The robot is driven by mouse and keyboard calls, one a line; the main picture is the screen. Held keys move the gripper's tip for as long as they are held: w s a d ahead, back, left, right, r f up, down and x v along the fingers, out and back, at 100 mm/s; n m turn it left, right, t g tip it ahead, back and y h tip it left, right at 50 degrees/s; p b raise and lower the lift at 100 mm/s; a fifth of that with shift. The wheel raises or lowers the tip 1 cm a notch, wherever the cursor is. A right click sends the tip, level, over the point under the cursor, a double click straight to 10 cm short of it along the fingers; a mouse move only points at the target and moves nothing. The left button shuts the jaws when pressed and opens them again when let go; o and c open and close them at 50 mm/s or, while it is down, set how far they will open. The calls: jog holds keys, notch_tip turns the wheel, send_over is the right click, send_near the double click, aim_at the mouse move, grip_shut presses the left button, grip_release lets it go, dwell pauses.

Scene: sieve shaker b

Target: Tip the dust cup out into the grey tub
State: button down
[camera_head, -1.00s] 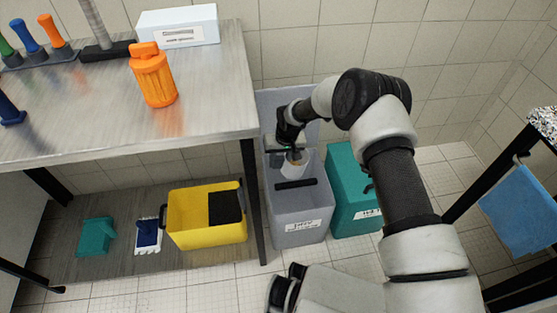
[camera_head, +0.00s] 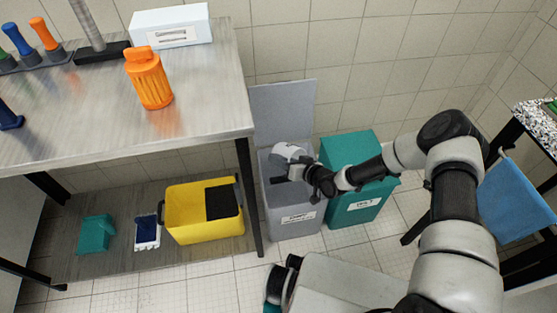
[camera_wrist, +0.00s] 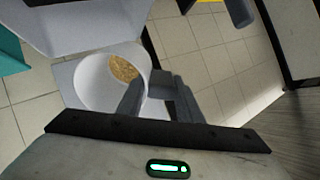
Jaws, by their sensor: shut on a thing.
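The dust cup (camera_head: 290,153), pale grey-white, is in my gripper (camera_head: 312,172) over the open top of the grey tub (camera_head: 291,218). It looks tilted in the head view. In the wrist view the cup (camera_wrist: 84,88) shows its open mouth, with tan dust (camera_wrist: 123,68) still inside. The fingers of my gripper (camera_wrist: 160,84) are closed on the cup's right side. The tub's label faces front and its lid (camera_head: 283,108) stands up behind it. The inside of the tub is mostly hidden by the cup and my gripper.
A teal bin (camera_head: 357,212) stands right beside the tub. The metal table (camera_head: 200,105) is to the left, with an orange container (camera_head: 150,82) on top. A yellow tub (camera_head: 200,226) sits on its lower shelf. A blue cloth (camera_head: 518,195) hangs at right.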

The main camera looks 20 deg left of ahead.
jog(key=shift+s+d+f+t+y+b, duration=0.25)
jog(key=shift+d+f+t+y+b, duration=0.45)
jog(key=shift+b, duration=0.55)
jog(key=shift+s+d+r+t+y, duration=0.25)
jog(key=shift+s+d+t+y, duration=0.35)
jog(key=shift+y, duration=0.65)
jog(key=shift+s+d+r+t+y, duration=0.25)
jog(key=shift+d+t+y, duration=0.15)
jog(key=shift+d+y, duration=0.65)
jog(key=shift+s+d+r+t+y, duration=0.25)
jog(key=shift+s+d+t+y, duration=0.25)
jog(key=shift+y, duration=0.9)
jog(key=shift+w+d, duration=0.1)
jog(key=shift+w, duration=0.05)
notch_tip(320, 180, up, 5)
jog(key=g+h+p, duration=0.3)
jog(key=h+p, duration=0.1)
jog(key=h, duration=0.2)
jog(key=g+h+p, duration=0.4)
jog(key=h+p, duration=0.1)
jog(key=h, duration=0.2)
jog(key=g+h+p, duration=0.3)
jog(key=h+p, duration=0.2)
jog(key=h, duration=0.2)
